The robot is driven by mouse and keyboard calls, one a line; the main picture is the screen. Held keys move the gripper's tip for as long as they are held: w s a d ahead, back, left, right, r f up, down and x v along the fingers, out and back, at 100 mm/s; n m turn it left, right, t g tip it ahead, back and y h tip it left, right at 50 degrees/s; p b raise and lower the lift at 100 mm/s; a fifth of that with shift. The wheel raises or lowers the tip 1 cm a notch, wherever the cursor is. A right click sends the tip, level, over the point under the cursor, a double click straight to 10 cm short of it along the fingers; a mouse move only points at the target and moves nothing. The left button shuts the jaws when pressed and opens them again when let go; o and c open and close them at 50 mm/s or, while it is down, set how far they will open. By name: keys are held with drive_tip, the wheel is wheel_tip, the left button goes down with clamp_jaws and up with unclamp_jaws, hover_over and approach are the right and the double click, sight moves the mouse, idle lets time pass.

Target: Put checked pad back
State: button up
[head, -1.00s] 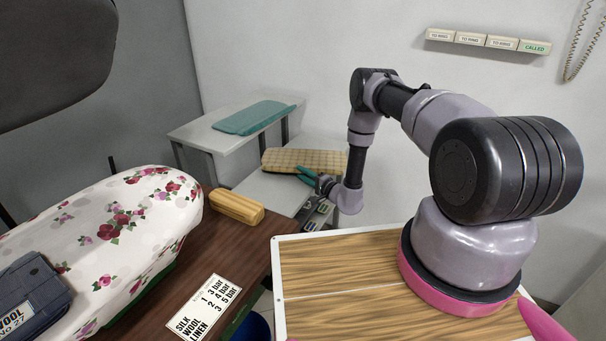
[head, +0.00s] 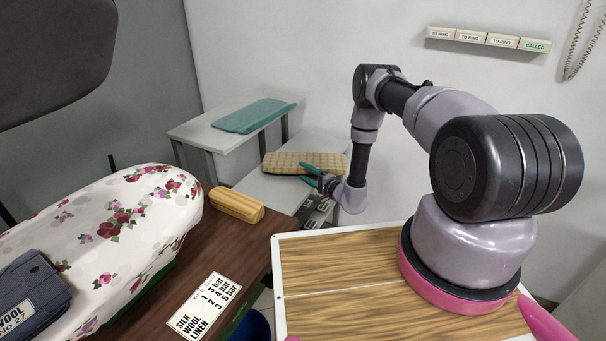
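The checked pad (head: 285,161), tan with a grid pattern, lies flat on the lower white shelf (head: 255,186) against the back wall. My gripper (head: 308,175) is at the pad's front edge, toward its right side. Its two green fingers are spread apart with a gap between them, and nothing shows held. Whether a finger still touches the pad cannot be told from this view.
A teal pad (head: 254,115) lies on the higher white shelf (head: 205,135) at the left. A flowered ironing board (head: 130,225), a yellow block (head: 236,205), a pressure card (head: 204,306) and a dark box (head: 30,292) are on or over the brown table (head: 165,290).

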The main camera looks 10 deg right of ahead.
drive_tip(key=v, duration=1)
drive_tip(key=shift+s+d, duration=0.15)
drive_tip(key=shift+s, duration=0.1)
drive_tip(key=o, duration=0.6)
drive_tip(key=v, duration=1)
drive_tip(key=shift+s+d, duration=0.25)
drive_tip(key=shift+s, duration=0.05)
